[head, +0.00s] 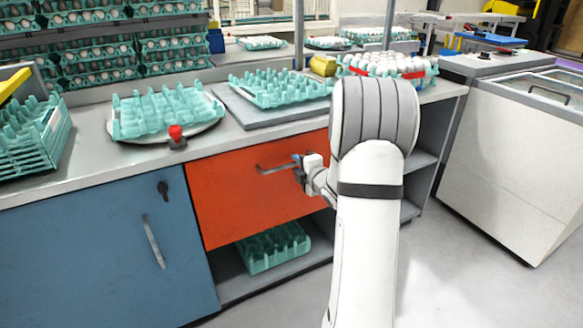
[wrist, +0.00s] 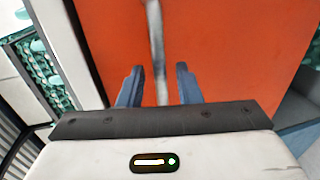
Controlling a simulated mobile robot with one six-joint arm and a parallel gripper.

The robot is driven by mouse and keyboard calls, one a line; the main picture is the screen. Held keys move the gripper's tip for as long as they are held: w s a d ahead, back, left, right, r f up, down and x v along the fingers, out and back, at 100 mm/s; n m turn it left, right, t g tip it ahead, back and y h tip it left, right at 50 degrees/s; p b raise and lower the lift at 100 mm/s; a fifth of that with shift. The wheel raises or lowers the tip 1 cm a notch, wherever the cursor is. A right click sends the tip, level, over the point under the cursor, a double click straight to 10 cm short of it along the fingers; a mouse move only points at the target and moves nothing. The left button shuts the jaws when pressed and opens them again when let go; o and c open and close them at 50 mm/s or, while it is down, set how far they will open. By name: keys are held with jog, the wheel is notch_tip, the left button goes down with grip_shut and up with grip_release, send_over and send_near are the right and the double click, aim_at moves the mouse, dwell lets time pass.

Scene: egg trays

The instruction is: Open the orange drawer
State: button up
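The orange drawer (head: 230,205) sits under the counter, and its front looks flush with the cabinet. Its grey bar handle (head: 274,168) is on the upper right of the front. My gripper (head: 298,164) is at the right end of the handle in the head view. In the wrist view the orange front (wrist: 225,45) fills most of the background. The handle (wrist: 157,60) runs between the two blue fingers of my gripper (wrist: 160,88), with a gap on each side. The fingers are apart and do not clamp it. My arm hides the drawer's right edge in the head view.
A blue cabinet door (head: 85,265) is left of the drawer. An open shelf below holds a teal egg tray (head: 272,247). The counter (head: 235,137) above carries several egg trays. A white chest freezer (head: 510,150) stands right, with clear floor (head: 450,270) before it.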

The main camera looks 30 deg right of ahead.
jog(key=shift+x, duration=1.05)
jog(key=shift+c, duration=0.2)
jog(key=shift+s, duration=0.1)
grip_shut()
